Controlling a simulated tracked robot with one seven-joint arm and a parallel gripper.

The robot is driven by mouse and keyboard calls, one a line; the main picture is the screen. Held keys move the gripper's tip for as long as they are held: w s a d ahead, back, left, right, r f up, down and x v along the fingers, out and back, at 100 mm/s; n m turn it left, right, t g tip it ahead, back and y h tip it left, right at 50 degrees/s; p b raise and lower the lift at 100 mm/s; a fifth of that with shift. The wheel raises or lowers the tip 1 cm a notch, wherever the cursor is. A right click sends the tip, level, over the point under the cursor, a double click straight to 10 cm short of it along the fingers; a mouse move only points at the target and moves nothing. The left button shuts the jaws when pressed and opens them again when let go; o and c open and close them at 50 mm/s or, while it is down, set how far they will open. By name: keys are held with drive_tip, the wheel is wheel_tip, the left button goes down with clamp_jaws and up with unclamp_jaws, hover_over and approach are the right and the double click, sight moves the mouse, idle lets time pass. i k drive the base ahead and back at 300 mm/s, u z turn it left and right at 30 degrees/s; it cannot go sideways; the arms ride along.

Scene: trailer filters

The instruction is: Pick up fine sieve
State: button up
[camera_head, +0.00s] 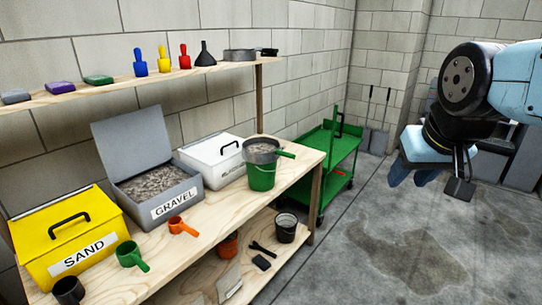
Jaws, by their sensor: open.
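Two round sieve-like pans show. One grey pan (240,55) with a dark handle lies at the right end of the upper shelf. The other, a grey pan (262,147) with a green handle, sits on top of a green bucket (262,177) at the right end of the workbench. I cannot tell from their mesh which is the fine sieve. My gripper (411,178) is open and empty at the right, over the floor, well apart from both pans.
The workbench (205,232) holds a yellow sand box (75,245), an open gravel box (170,190), a white box (205,165) and several cups. The upper shelf (125,92) carries scoops, a funnel and brushes. A green cart (325,160) stands behind.

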sight(259, 150)
drive_tip(key=u, duration=0.15)
drive_tip(key=i, duration=0.95)
drive_tip(key=z, duration=0.1)
